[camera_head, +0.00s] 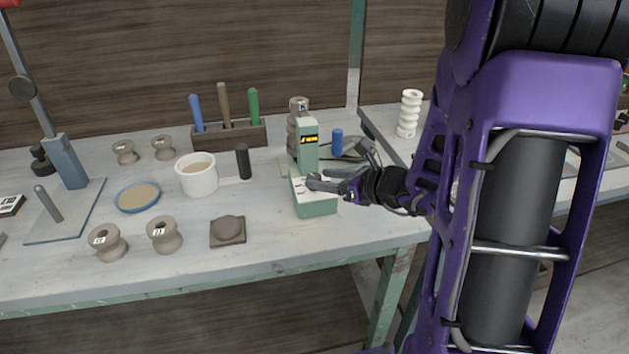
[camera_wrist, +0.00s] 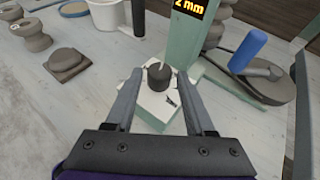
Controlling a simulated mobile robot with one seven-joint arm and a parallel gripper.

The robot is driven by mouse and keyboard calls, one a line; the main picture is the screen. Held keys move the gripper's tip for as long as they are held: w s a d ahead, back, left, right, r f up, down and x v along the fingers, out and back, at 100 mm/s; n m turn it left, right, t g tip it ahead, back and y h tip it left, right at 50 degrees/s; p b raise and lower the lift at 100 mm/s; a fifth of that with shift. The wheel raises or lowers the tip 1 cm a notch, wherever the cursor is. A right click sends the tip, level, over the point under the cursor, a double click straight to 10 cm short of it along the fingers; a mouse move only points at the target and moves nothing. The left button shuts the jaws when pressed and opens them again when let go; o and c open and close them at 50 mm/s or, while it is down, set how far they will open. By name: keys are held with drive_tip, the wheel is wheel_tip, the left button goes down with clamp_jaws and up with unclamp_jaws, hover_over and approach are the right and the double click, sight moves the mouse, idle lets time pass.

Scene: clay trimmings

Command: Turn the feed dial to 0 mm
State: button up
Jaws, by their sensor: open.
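The feed dial (camera_wrist: 158,78) is a small dark round knob with a pointer on top. It sits on the white top plate of a pale green machine (camera_head: 316,207). An orange display (camera_wrist: 189,7) on the machine's column reads 2 mm in the wrist view; in the head view the lit display (camera_head: 310,139) is too small to read. My gripper (camera_wrist: 160,76) is open, with one finger on each side of the dial. I cannot tell whether either finger touches it. In the head view my gripper (camera_head: 321,184) reaches in from the right over the machine's base and partly hides the dial.
A blue-handled crank (camera_wrist: 248,50) stands right of the column. A black cylinder (camera_head: 243,161), a white tub (camera_head: 197,180) and a brown clay block (camera_head: 228,232) lie to the left. A tool rack (camera_head: 230,136) is behind. The bench front near the machine is clear.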

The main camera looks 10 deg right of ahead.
sight(317, 177)
drive_tip(key=shift+x, duration=1.65)
clamp_jaws()
